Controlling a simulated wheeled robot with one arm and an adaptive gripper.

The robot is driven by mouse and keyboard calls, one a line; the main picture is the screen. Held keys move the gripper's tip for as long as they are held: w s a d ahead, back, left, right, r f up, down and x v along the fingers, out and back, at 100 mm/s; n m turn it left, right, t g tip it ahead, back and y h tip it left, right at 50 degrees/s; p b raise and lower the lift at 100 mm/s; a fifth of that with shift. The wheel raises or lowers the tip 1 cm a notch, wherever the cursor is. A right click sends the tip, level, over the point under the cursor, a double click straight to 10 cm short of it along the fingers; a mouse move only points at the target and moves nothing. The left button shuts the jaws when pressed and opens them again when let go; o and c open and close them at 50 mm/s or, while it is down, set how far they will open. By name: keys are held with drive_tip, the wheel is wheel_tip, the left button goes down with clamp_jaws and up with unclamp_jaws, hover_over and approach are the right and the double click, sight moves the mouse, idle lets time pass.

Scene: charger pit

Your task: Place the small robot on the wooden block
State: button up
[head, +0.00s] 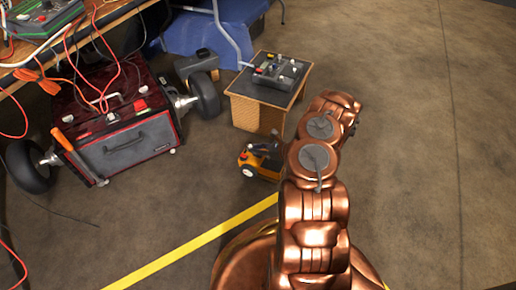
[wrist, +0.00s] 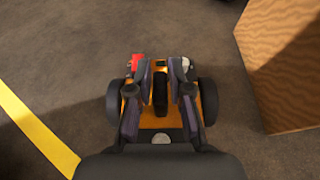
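The small robot (head: 250,165) is yellow-orange with black wheels and stands on the floor, left of my copper arm in the head view; the arm hides part of it. In the wrist view the small robot (wrist: 155,122) lies directly below my gripper (wrist: 159,68). The two fingers are apart, over its body on either side of a black middle part, with orange showing between. I cannot tell whether they touch it. The wooden block (head: 255,114) has wood sides and a dark top, and stands just behind the small robot. Its side (wrist: 284,65) shows at the right of the wrist view.
A grey control box (head: 272,72) sits on the block's top. A dark red wheeled machine (head: 125,135) with orange cables stands at the left, beside a workbench (head: 60,40). A yellow floor line (head: 190,247) runs in front. The floor at right is clear.

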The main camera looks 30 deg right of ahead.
drive_tip(key=o, duration=0.3)
drive_tip(key=shift+o, duration=0.2)
drive_tip(key=shift+s, duration=0.1)
